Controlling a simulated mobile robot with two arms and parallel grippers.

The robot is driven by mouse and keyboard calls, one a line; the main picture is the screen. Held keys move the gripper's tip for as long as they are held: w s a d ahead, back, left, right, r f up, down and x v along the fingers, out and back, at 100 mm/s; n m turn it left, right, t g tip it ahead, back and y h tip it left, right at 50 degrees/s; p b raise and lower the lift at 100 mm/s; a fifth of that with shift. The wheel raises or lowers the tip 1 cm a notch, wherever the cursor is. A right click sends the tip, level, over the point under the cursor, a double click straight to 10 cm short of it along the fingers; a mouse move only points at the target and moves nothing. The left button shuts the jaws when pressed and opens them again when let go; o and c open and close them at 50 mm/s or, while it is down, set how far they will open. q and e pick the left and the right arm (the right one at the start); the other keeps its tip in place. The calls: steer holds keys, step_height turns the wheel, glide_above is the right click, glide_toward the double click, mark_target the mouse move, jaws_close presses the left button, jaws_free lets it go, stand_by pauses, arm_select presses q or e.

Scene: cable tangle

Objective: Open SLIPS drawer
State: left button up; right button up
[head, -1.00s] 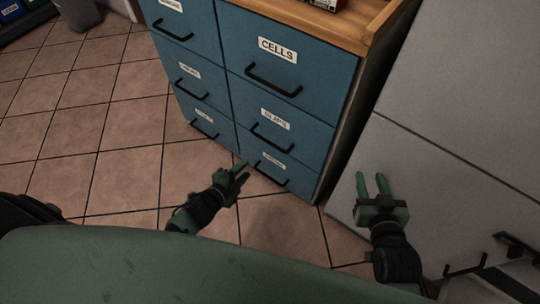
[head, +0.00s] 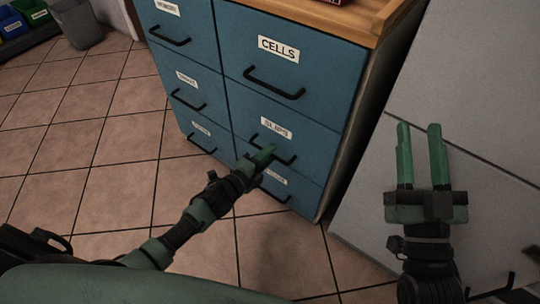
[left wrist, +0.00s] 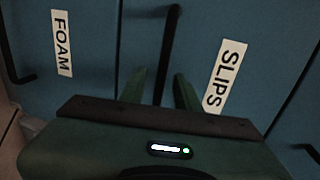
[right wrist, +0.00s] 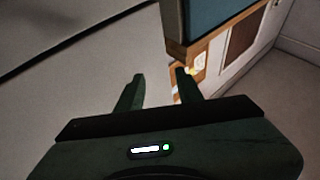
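The SLIPS drawer (head: 312,142) is the middle one in the right column of the blue cabinet, and it is closed. Its white SLIPS label (head: 276,128) also shows in the left wrist view (left wrist: 225,75). My right gripper (head: 419,126) is open and empty, to the right of the cabinet.
The CELLS drawer (head: 320,80) is above, and another drawer (head: 300,193) is below. A light grey panel (head: 475,110) stands right of the cabinet. The tiled floor (head: 110,185) at left is clear. A grey bin (head: 80,25) stands far left.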

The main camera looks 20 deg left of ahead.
arm_select(q)
steer(key=shift+w+d+f, duration=0.1)
steer(key=shift+w+d, duration=0.05)
steer(key=shift+w, duration=0.3)
jaws_close()
stand_by(1.2)
